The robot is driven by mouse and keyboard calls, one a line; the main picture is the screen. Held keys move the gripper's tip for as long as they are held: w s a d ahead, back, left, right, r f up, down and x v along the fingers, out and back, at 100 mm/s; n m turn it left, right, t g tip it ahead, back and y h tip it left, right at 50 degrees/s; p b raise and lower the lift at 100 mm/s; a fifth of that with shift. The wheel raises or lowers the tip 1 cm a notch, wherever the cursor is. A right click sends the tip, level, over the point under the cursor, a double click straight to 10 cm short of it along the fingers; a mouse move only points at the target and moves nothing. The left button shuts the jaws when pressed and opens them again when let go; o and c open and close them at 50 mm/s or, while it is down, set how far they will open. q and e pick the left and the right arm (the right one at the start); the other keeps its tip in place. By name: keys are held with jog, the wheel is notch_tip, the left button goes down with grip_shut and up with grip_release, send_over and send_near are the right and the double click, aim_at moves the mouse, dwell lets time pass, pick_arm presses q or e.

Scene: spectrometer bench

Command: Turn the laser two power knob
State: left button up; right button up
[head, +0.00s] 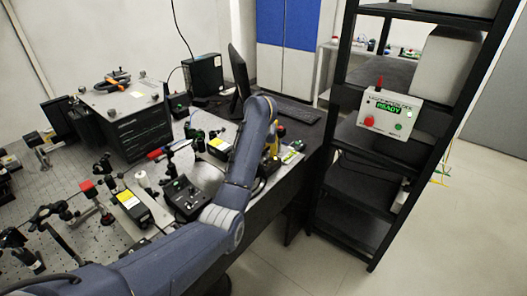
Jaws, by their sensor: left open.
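A black control box (183,198) with small knobs on its top lies on the optical bench, just left of my left arm. A black laser box with a yellow label (131,200) stands left of it. A second box with a yellow label (219,145) stands farther back, beside my forearm. I cannot read which box is laser two, and its power knob is too small to pick out. My left gripper (273,145) is open at the bench's right side, partly hidden behind my forearm. I cannot tell whether it touches anything. My right gripper is out of view.
A large black instrument (138,135) stands at the back left, with optics mounts around it. A monitor (239,80) and keyboard (290,110) are at the back. A black shelf rack (345,160) with a white panel reading READY (389,112) stands right. Floor between is clear.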

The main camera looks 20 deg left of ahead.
pick_arm(q)
grip_shut()
dwell(0.3)
jog(key=shift+f, duration=0.1)
dwell(0.5)
jog(key=c, duration=0.8)
grip_release()
jog(key=shift+c, duration=0.2)
jog(key=o, duration=0.8)
jog(key=shift+o, duration=0.2)
jog(key=v, duration=1.2)
jog(key=shift+w, duration=0.25)
